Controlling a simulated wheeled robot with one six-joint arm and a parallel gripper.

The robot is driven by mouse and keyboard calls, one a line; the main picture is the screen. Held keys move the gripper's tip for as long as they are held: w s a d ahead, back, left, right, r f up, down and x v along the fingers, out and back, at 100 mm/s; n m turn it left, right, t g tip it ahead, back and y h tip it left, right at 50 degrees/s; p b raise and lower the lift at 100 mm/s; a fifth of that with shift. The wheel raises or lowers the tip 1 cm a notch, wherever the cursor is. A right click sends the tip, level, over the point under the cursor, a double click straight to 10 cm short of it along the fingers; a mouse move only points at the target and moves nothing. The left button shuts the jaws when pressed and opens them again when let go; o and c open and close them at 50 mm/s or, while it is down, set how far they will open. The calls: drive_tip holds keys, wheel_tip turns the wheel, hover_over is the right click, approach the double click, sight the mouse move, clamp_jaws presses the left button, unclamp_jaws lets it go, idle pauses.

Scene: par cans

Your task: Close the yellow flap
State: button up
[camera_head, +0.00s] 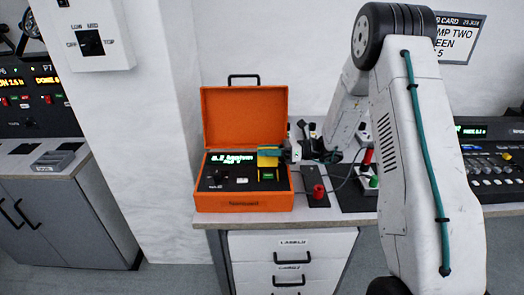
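An orange case (244,202) stands on the worktop with its lid up. It has a dark panel with a lit green display, a knob and switches. The yellow flap (267,161) stands raised at the right side of this panel, above a green-lit button (267,177). A teal strip shows along the flap's upper part; I cannot tell what it belongs to. My gripper (283,153) reaches in from the right, its end right beside the flap. I cannot tell whether it touches the flap. Its fingers are too small and overlapped to show their opening.
A black plate with a red knob (319,191) and a cable lies right of the case. A box with red and green plugs (369,177) stands behind my arm. A mixing console (497,170) is at the far right. A white pillar (125,140) rises at left.

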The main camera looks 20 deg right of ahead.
drive_tip(key=shift+w+a, duration=0.25)
drive_tip(key=shift+a, duration=0.45)
drive_tip(key=c, duration=0.8)
drive_tip(key=shift+r, duration=0.1)
